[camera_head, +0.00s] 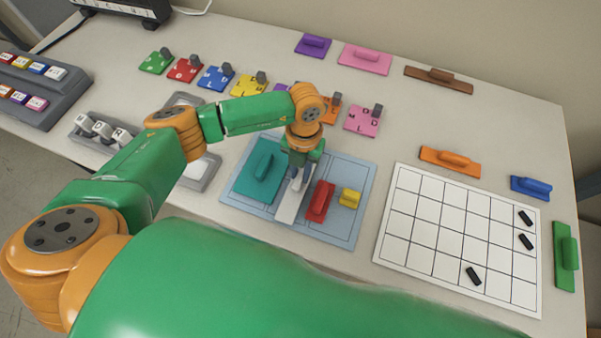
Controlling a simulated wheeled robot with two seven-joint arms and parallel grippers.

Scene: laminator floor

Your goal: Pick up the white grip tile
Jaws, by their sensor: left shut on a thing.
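The white grip tile (288,207) is a narrow white plate on the light blue mat (340,228), between a teal grip tile and a red one. My left gripper (296,181) points down over it and is shut on its grip, which the fingers mostly hide. I cannot tell whether the tile is touching the mat or slightly lifted. My right gripper is not in view.
The teal tile (250,190), red tile (320,202) and yellow tile (350,198) share the mat. A white grid board (420,235) with small black pieces lies to the right. Orange (433,155), blue (527,190) and green (562,270) tiles surround it. Lettered tiles line the back.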

